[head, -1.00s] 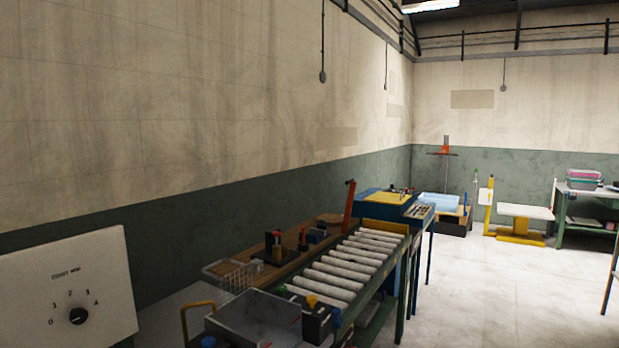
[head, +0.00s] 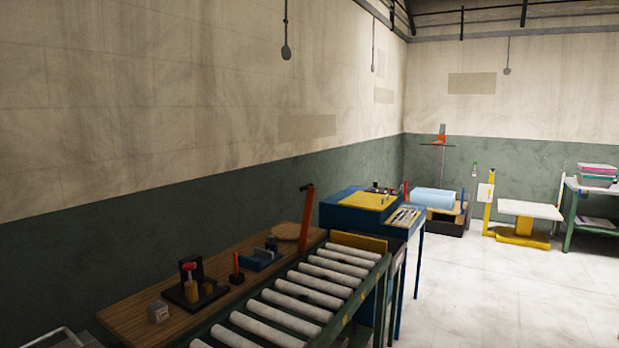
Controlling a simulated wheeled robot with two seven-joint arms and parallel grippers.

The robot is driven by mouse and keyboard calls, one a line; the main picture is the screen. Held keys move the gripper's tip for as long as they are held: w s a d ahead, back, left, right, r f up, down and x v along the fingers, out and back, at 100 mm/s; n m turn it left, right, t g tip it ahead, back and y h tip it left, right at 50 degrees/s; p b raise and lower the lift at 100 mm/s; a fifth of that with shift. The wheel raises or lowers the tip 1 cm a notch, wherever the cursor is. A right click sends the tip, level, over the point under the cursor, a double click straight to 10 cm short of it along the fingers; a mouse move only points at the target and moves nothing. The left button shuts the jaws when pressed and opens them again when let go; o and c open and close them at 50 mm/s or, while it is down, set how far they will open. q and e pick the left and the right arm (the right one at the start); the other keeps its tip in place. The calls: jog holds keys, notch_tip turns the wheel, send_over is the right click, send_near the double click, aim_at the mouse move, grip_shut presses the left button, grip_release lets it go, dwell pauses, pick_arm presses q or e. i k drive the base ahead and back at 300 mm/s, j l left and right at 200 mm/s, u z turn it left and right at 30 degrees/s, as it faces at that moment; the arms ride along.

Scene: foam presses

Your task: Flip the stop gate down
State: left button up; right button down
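A yellow plate (head: 358,242), which looks like the stop gate, stands upright across the far end of the roller conveyor (head: 292,296). An orange-red lever (head: 306,220) with a dark tip rises at the conveyor's far left corner, leaning slightly right. I cannot tell whether the lever is joined to the plate. The rollers are bare. Neither of my grippers is in view.
A wooden bench (head: 140,313) with small tools runs along the conveyor's left side. A blue machine (head: 350,217) with a yellow top stands beyond the plate. A white lift table (head: 530,209) is farther right. The floor (head: 480,300) right of the conveyor is clear.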

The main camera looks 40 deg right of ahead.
aim_at(311, 191)
jog(key=i+l, duration=0.1)
jog(key=l, duration=0.25)
jog(key=i+l, duration=0.1)
jog(key=l, duration=0.3)
jog(key=i+l, duration=0.15)
jog(key=l, duration=0.2)
jog(key=i+l, duration=0.1)
jog(key=l, duration=0.25)
